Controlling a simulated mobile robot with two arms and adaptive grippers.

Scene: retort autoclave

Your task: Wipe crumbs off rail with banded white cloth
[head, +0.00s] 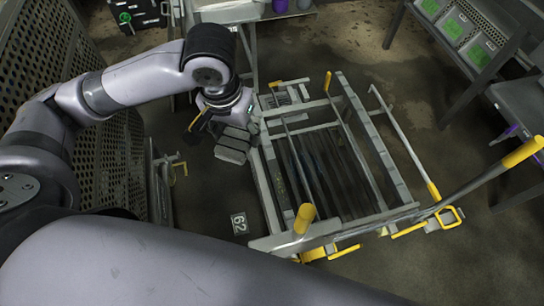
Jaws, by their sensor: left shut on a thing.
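My left gripper (234,124) reaches down at the left rear corner of a metal trolley. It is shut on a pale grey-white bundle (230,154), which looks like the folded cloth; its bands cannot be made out. The bundle hangs close beside the trolley's left side rail (267,186); whether it touches the rail I cannot tell. I cannot make out crumbs on the rail at this size. My right gripper is not in view.
The trolley has dark slats (335,172) and yellow-ended handles (304,218). A perforated panel (35,62) stands at the left. A bench with green-marked trays (480,55) is at the upper right. A plate marked 62 (239,223) lies on the open floor.

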